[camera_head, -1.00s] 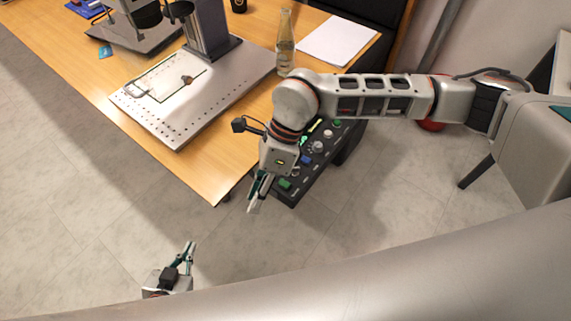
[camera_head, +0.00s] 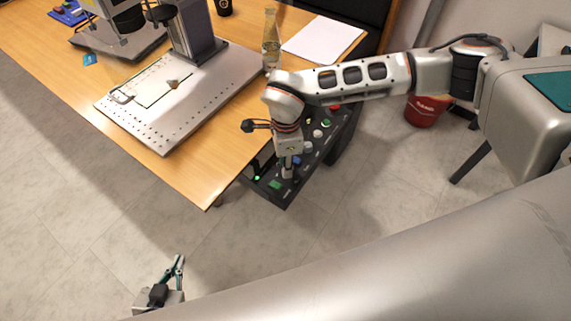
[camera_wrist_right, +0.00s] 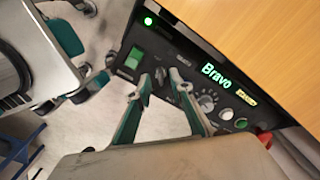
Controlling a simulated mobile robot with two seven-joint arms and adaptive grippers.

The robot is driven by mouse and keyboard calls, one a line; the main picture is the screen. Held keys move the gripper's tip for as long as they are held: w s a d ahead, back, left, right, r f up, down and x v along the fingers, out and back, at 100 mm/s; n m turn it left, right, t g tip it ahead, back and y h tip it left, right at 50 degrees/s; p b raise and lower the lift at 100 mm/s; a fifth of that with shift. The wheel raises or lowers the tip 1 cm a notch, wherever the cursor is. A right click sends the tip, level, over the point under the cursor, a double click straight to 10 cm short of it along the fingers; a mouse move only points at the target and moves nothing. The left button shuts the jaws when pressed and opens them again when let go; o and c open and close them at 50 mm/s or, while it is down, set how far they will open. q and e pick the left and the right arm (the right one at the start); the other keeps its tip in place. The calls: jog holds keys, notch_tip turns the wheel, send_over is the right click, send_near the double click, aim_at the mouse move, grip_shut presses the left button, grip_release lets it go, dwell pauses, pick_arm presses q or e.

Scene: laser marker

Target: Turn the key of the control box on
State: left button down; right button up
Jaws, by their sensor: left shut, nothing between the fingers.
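The control box (camera_head: 287,203) is a dark panel at the table's right end, with knobs and buttons. It fills the upper middle of the right wrist view (camera_wrist_right: 165,45), with a lit green "Bravo" display (camera_wrist_right: 218,73). My right gripper (camera_head: 287,173) points down over its near end. In the wrist view its two fingers (camera_wrist_right: 166,80) are apart at the panel, between the green rocker button (camera_wrist_right: 133,58) and a round dial (camera_wrist_right: 207,101). I cannot make out the key; the fingers cover part of the panel. My left gripper (camera_head: 181,259) is shut and empty over the floor at lower left.
The wooden table (camera_head: 215,130) carries a metal machine plate (camera_head: 175,125), a bottle (camera_head: 270,45) and white paper (camera_head: 322,40). A red bucket (camera_head: 423,112) stands on the floor at right.

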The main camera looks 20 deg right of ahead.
jog(key=shift+f, duration=0.3)
grip_shut()
